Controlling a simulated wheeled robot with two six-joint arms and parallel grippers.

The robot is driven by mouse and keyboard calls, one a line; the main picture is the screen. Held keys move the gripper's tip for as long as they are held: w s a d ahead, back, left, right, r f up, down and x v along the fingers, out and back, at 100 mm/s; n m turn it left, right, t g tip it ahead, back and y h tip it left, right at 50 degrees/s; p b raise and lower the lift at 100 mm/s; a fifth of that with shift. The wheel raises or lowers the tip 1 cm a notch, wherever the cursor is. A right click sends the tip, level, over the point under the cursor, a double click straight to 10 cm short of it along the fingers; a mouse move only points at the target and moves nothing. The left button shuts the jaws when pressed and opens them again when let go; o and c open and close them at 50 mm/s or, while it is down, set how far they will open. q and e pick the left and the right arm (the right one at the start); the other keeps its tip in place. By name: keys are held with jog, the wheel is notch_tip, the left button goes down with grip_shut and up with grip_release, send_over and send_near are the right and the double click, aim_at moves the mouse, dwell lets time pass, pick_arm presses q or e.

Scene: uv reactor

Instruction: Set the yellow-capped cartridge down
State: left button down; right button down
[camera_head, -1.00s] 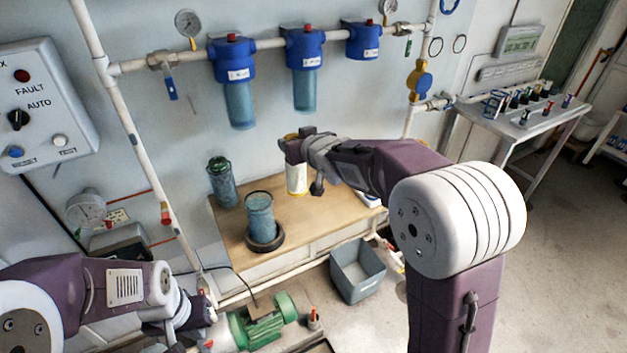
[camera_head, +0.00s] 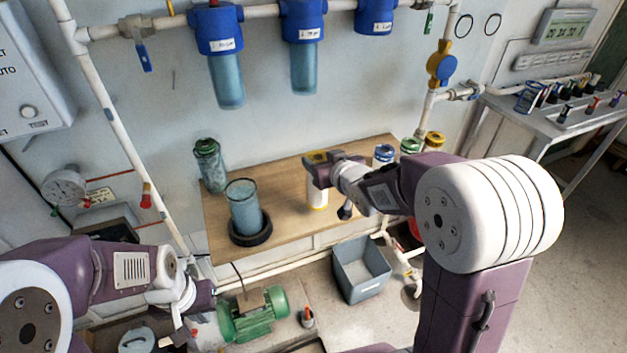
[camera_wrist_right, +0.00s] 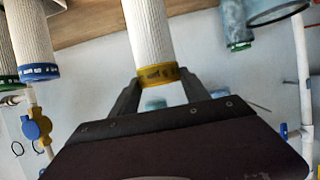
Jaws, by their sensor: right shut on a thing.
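The yellow-capped cartridge (camera_head: 316,191) is white and upright over the front-middle part of the wooden bench (camera_head: 285,195). My right gripper (camera_head: 318,166) is shut on its yellow cap; the wrist view also shows the two fingers (camera_wrist_right: 160,84) on either side of the cap, with the white cartridge (camera_wrist_right: 149,35) between them. Its lower end is out of the wrist view, and I cannot tell whether it touches the bench. My left gripper (camera_head: 203,297) is low at the left, near the green pump; its fingers are not clear.
A clear blue cylinder (camera_head: 243,207) stands in a black ring left of the cartridge, with a green-topped canister (camera_head: 208,165) behind. Blue-capped (camera_head: 383,154) and green-capped (camera_head: 409,147) cartridges are at the right. A grey bin (camera_head: 361,270) and green pump (camera_head: 253,315) are below.

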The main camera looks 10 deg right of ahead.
notch_tip(320, 180, down, 6)
jog(key=w+a, duration=0.2)
jog(key=shift+w+r+b, duration=0.15)
jog(key=shift+w+b, duration=0.15)
jog(key=shift+b, duration=0.1)
jog(key=shift+s, duration=0.1)
jog(key=c, duration=0.5)
grip_release()
jog(key=shift+f, duration=0.2)
